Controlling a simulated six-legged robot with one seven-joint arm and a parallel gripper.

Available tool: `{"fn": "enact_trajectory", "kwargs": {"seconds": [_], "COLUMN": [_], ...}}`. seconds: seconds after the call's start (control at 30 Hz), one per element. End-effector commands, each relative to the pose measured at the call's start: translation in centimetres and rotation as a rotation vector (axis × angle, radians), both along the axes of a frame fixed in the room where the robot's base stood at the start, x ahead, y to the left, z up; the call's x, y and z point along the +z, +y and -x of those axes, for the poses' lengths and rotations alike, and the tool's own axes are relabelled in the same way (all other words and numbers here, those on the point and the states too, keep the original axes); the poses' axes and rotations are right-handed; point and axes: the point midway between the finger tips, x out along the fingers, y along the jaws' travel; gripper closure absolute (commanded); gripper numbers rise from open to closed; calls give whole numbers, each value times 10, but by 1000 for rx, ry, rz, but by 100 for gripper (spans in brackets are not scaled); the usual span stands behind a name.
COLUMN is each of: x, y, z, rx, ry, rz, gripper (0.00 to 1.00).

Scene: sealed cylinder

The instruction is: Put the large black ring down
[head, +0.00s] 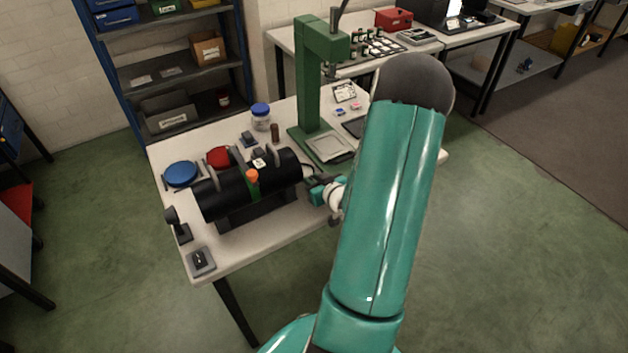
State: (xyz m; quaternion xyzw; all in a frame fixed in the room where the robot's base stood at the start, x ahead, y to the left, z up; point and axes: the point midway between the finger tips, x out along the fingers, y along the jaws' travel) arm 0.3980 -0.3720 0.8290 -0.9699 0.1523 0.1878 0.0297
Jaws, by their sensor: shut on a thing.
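A black cylinder (222,198) lies on its side in a dark cradle (262,211) on the white table. It has a green band with an orange knob (252,175) around its middle. My gripper (312,183) is at the cylinder's right end, close to its end face, and small in this view. It is shut on a dark thing, taken to be the large black ring. The ring's outline is hard to make out against the dark fingers and the cylinder end. I cannot tell whether it touches the cylinder.
A green press (310,85) stands behind my gripper. A blue dish (181,174), a red dish (219,157) and a blue-lidded jar (261,117) are behind the cylinder. A small grey box (201,261) sits at the front left corner. The white table (290,228) is bare at its front edge.

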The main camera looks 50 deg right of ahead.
Motion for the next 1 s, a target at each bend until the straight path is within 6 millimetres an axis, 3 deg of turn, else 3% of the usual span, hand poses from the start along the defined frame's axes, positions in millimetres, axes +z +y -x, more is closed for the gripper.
{"fn": "enact_trajectory", "kwargs": {"seconds": [0.37,0.4,0.5,0.87,1.0], "x": [-4,-4,-4,1,7], "y": [0,0,0,-1,5], "z": [0,0,0,0,17], "rx": [1,0,0,0,-1], "ry": [0,-1,-1,-1,0], "rz": [1,1,1,3,2], "gripper": [100,74,58,58,58]}}
